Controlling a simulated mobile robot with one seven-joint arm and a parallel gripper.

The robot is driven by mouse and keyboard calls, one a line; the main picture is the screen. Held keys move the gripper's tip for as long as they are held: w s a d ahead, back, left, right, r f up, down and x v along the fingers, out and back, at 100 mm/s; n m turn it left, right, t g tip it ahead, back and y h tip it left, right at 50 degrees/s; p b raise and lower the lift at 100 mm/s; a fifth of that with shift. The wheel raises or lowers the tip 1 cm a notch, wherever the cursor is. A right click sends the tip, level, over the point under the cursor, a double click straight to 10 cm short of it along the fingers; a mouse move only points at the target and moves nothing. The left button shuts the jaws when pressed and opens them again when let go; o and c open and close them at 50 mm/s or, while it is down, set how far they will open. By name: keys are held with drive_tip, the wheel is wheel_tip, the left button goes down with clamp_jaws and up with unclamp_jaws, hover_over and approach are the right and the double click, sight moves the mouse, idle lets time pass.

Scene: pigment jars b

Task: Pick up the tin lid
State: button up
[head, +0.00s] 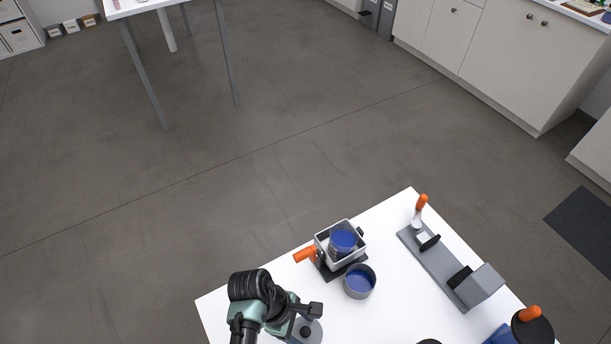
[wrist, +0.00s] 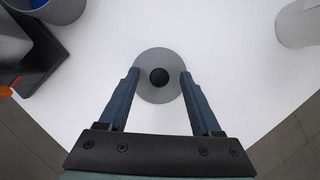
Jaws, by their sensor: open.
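The tin lid is a flat grey disc with a round black knob; it lies on the white table, in the wrist view (wrist: 158,94) and at the bottom of the head view (head: 311,337). My gripper (wrist: 160,74) is open, its two blue fingers on either side of the knob with a gap on each side. The fingertips appear over the disc's left and right edges; their height above it is hard to tell. In the head view my gripper (head: 304,316) partly hides the lid.
A grey open tin with blue inside (head: 360,283) stands beside a grey clamp box (head: 352,262) with an orange handle, holding a blue-filled jar (head: 343,241). A grey fixture (head: 440,270) lies right. A grey cylinder (wrist: 299,24) stands at the wrist view's right edge. Table around the lid is clear.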

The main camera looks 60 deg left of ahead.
clamp_jaws()
idle(0.3)
